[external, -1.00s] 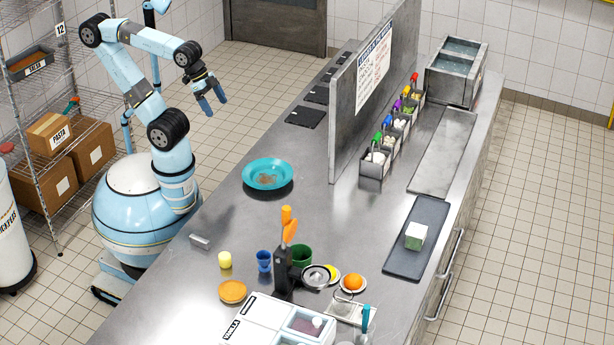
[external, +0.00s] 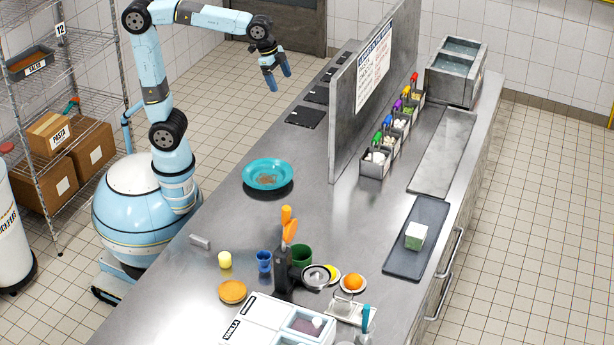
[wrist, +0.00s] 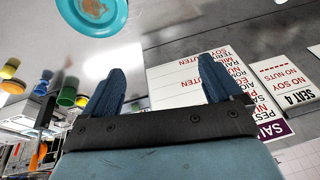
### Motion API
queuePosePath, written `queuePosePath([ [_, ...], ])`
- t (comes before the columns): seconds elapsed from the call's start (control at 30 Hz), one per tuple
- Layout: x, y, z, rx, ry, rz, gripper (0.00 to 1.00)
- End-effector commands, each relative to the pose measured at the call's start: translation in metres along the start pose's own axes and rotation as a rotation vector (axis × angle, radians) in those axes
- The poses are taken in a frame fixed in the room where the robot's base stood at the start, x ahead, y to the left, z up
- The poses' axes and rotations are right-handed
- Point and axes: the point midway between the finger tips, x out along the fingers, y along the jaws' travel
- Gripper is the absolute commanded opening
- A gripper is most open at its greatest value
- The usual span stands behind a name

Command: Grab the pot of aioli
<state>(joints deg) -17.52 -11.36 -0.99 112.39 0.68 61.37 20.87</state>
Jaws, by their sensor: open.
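My gripper (external: 279,82) is raised high above the far part of the steel counter in the external view, its blue fingers pointing down. In the wrist view my gripper (wrist: 162,66) is open, its two fingers spread with nothing between them. A small pale-yellow pot (external: 225,260) stands upright on the near left of the counter; it may be the aioli, but no label is readable. My gripper is far from it, well beyond the teal bowl. Several small bins (external: 375,162) with coloured handles stand by the divider; I cannot tell their contents exactly.
A teal bowl (external: 268,174) sits mid-counter. An orange plate (external: 232,291), blue cup (external: 264,261), green cup (external: 302,254) and dark utensil holder (external: 283,275) crowd the near end. A tall steel divider (external: 350,115) splits the counter. A dark tray (external: 405,262) holds a pale green-and-white block.

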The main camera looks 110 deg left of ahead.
Motion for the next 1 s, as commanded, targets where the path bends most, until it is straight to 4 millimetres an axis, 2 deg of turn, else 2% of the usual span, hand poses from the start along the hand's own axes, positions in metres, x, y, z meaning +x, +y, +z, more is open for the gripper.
queuePosePath([
  [0.03,0.006,-0.015,-0.011,0.001,-0.017,0.0,0.92],
  [0.2,0.024,-0.064,-0.043,0.019,-0.061,0.001,0.92],
  [0.5,0.07,-0.16,-0.079,0.051,-0.135,0.019,0.92],
  [0.73,0.116,-0.239,-0.089,0.072,-0.185,0.045,0.92],
  [1.0,0.177,-0.333,-0.077,0.092,-0.235,0.087,0.92],
])
